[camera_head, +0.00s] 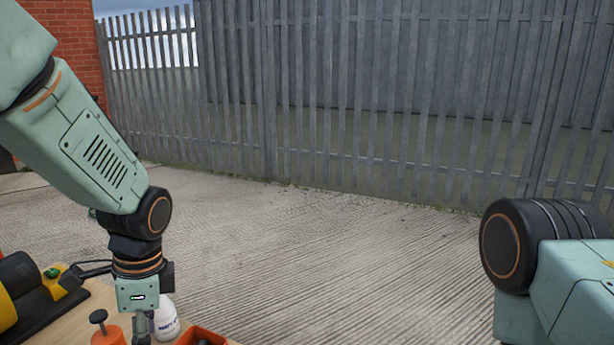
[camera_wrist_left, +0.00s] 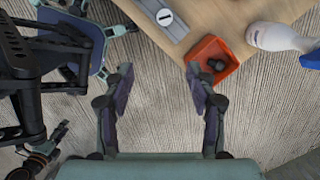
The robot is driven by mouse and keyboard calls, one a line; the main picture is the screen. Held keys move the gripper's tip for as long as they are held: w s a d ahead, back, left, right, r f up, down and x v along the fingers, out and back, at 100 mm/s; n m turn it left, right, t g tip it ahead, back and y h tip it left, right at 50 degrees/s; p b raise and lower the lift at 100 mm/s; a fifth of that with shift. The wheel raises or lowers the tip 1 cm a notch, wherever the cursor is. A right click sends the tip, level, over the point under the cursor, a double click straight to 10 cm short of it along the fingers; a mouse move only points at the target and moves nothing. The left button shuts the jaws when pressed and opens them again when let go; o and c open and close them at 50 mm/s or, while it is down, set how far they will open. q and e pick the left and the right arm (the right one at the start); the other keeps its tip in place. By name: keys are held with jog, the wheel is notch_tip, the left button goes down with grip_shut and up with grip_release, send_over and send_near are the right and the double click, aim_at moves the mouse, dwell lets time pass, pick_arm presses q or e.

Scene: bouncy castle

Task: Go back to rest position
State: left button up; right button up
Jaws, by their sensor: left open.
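My left gripper (camera_wrist_left: 160,82) is open in the left wrist view, with its two dark fingers apart and nothing between them. In the head view only the upper part of the left gripper (camera_head: 142,324) shows, low at the left by the wooden table (camera_head: 98,300); its fingertips are cut off there. My left arm hangs down from the upper left. My right arm shows at the right edge of the head view, but its gripper is not in view.
An orange tray (camera_wrist_left: 230,52) with dark round items lies near the table's corner, beside a white bottle (camera_wrist_left: 270,37). An orange object with a black knob (camera_head: 98,316) and a black-and-yellow device (camera_head: 28,292) are at left. Concrete ground (camera_head: 320,240) lies open before a metal fence (camera_head: 330,100).

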pick_arm(q)
jog(key=w+d+f+n+t+h, duration=0.1)
jog(key=w+d+f+n+t, duration=0.15)
jog(key=w+n+t, duration=0.2)
jog(key=s+f+n, duration=0.5)
jog(key=f+n, duration=0.1)
jog(key=f, duration=0.5)
jog(key=s+f+n+g, duration=0.1)
jog(key=s+f, duration=0.5)
jog(key=s, duration=0.6)
jog(key=s+f+n+g, duration=0.2)
jog(key=s+f, duration=0.4)
jog(key=s, duration=0.7)
jog(key=shift+s+a+f+g+h, duration=0.15)
jog(key=shift+a+f+g+h, duration=0.05)
jog(key=shift+a+g+h, duration=0.15)
jog(key=shift+c, duration=0.4)
jog(key=c, duration=0.3)
jog(key=shift+n, duration=0.25)
